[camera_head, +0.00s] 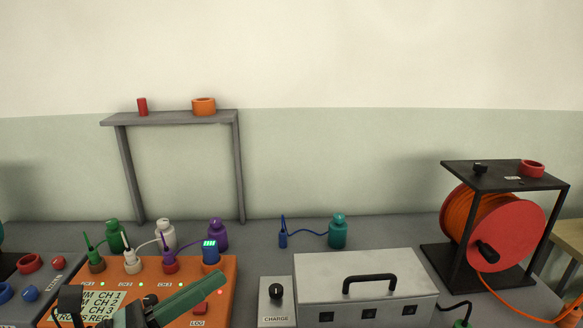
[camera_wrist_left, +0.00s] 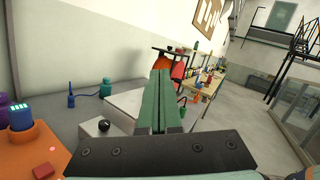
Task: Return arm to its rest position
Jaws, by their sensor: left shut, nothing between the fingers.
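My left gripper (camera_head: 221,280) reaches in at the bottom of the head view with its green fingers pointing up and right. It is over the right part of the orange box (camera_head: 229,290), near the LOG button. In the left wrist view the two green fingers (camera_wrist_left: 160,76) lie together, shut, with nothing between them. My right gripper is in neither view.
A metal case (camera_head: 365,264) with a black handle and a CHARGE box (camera_head: 276,315) stand right of the orange box. Behind are a blue plug (camera_head: 283,239), a teal bottle (camera_head: 338,233) and a grey frame (camera_head: 178,117). An orange cable reel (camera_head: 490,235) stands at right.

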